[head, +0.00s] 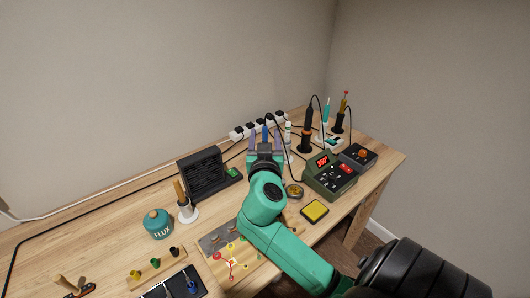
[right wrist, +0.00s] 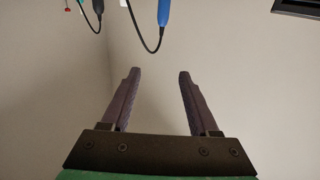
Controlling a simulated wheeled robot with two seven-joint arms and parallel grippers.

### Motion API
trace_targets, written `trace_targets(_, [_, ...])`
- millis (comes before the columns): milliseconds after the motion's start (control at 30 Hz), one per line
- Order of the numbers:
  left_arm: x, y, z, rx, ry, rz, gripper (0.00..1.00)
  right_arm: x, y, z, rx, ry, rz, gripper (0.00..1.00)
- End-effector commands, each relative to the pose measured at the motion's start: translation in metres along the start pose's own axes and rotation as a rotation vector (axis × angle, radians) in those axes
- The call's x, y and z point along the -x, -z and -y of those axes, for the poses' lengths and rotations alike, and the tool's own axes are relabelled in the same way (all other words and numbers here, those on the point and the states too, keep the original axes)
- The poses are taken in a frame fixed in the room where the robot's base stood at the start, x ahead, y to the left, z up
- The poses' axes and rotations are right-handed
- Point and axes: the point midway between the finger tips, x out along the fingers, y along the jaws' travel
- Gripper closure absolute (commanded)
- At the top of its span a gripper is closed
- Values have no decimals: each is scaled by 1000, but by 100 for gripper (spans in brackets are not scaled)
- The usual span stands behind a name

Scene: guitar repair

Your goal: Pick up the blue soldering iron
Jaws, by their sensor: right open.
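The blue soldering iron (head: 264,134) shows in the head view as a narrow blue handle, seen between the fingers of my right gripper (head: 265,138). Its lower part is hidden behind the gripper. In the right wrist view, the blue handle (right wrist: 163,12) is at the top edge with a black cord looping from its end. There it lies past the tips of my right gripper (right wrist: 158,75), whose two purple fingers are apart with nothing between them. I see no contact with the iron. My left gripper is out of view.
A black fan box (head: 203,174) stands left of my right arm. To the right are a black iron in a stand (head: 305,130), a green station (head: 329,178) and a white bottle (head: 287,134). A power strip (head: 238,134) lies behind. A yellow sponge tray (head: 314,210) and flux jar (head: 158,224) sit nearer.

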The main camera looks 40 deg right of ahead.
Motion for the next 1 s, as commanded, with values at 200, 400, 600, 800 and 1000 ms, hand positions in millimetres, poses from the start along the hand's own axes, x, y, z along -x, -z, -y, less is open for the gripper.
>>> trace_targets(200, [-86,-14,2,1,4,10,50,0,-86,0,0,0,0,39])
trace_targets(400, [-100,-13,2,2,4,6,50,-5,-101,1,1,-1,-2,39])
trace_targets(600, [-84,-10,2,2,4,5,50,-52,-93,-1,4,-5,-4,39])
trace_targets(800, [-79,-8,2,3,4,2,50,-91,-96,0,3,-2,-1,39])
trace_targets(1000, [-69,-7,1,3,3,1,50,-124,-95,-2,5,-4,-1,39])
